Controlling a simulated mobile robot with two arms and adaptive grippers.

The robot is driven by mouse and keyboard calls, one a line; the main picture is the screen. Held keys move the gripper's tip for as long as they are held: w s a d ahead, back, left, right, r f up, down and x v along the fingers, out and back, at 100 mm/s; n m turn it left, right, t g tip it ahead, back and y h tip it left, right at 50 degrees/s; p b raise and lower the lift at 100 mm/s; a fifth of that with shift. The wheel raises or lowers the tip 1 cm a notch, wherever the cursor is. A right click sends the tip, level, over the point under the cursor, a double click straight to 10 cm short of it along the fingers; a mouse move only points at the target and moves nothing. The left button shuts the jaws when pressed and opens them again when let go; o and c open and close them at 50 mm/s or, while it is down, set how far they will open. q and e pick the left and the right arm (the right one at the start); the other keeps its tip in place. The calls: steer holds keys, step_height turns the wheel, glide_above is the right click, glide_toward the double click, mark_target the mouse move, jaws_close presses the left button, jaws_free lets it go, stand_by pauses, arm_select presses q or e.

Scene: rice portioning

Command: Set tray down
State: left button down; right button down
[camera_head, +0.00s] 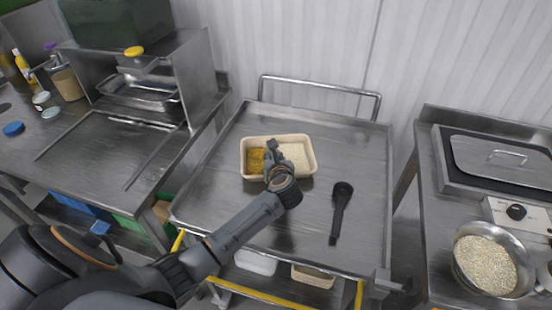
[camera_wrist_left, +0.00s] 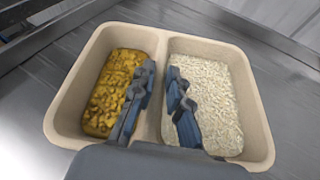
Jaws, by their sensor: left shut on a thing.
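A beige two-compartment tray (camera_head: 307,173) is over the middle of the steel cart top (camera_head: 230,200). I cannot tell whether it fully rests on the surface. In the left wrist view the tray (camera_wrist_left: 257,115) has yellow-brown food (camera_wrist_left: 108,85) in its left compartment and white rice (camera_wrist_left: 215,90) in its right one. My left gripper (camera_head: 271,150) reaches down onto the tray's middle. In the left wrist view its fingers (camera_wrist_left: 161,75) straddle the divider and are shut on it. My right gripper is not in view.
A black ladle (camera_head: 340,212) lies on the cart to the tray's right. A pan of grain (camera_head: 486,262) and a lidded steel unit (camera_head: 500,160) stand on the right counter. A steel bench (camera_head: 90,160) is at left. The cart around the tray has free room.

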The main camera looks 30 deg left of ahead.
arm_select(q)
steer(key=shift+s+a, duration=0.2)
steer(key=shift+a, duration=0.2)
steer(key=c, duration=1.5)
jaws_free()
steer(key=shift+a+f, duration=0.1)
steer(key=shift+o, duration=1)
steer(key=shift+d, duration=0.2)
steer(key=shift+r, duration=0.2)
steer(key=shift+s+d, duration=0.25)
steer(key=shift+s, duration=0.05)
steer(key=b+v, duration=0.1)
steer(key=v, duration=1)
steer(key=shift+s+r, duration=0.1)
steer(key=shift+r, duration=0.05)
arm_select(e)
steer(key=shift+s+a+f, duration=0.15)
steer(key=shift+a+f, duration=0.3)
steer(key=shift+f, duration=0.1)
